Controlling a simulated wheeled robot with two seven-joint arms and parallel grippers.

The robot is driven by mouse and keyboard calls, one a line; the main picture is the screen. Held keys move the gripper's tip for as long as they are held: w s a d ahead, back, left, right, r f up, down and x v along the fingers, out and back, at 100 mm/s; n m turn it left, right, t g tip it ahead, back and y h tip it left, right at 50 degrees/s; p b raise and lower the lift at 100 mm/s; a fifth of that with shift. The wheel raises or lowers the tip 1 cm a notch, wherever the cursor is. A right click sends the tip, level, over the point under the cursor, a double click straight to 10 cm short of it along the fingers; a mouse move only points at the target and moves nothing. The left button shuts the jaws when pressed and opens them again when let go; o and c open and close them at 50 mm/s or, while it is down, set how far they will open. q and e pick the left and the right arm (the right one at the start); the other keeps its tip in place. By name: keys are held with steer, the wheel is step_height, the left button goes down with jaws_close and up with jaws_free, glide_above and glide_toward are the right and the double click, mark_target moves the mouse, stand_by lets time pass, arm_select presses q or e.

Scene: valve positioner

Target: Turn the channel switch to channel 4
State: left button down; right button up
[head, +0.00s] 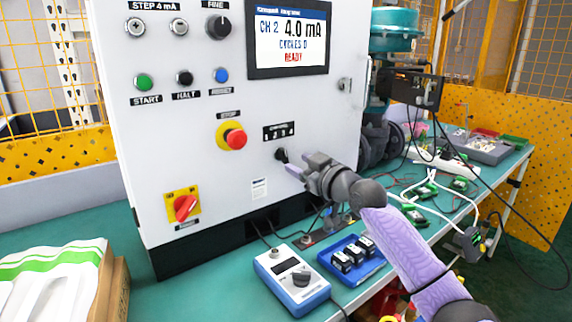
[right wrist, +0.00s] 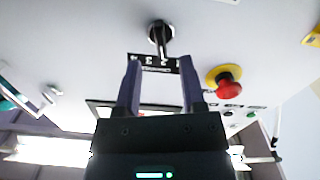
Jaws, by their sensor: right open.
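The channel switch (head: 281,155) is a small black knob under a black label plate (head: 279,132) on the front of the white cabinet. In the right wrist view, where the panel appears upside down, the switch (right wrist: 160,35) has its handle pointing down and slightly right in the picture. My right gripper (head: 291,170) is open just in front of the switch. Its two fingers (right wrist: 160,62) are spread, with the switch beyond the tips and roughly centred between them; nothing is held. The display (head: 289,38) reads CH 2, 4.0 mA, READY. My left gripper is not in view.
A red stop button (head: 235,138) sits left of the switch and a red-yellow rotary switch (head: 184,207) lower left. A blue-grey meter (head: 293,279) and a blue tray (head: 371,277) stand on the green bench below my right arm. Cables and boards lie at right.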

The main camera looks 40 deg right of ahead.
mark_target(287, 157)
steer(key=shift+w+d+b, duration=0.2)
steer(key=shift+w+b, duration=0.4)
steer(key=shift+w, duration=1.55)
jaws_close()
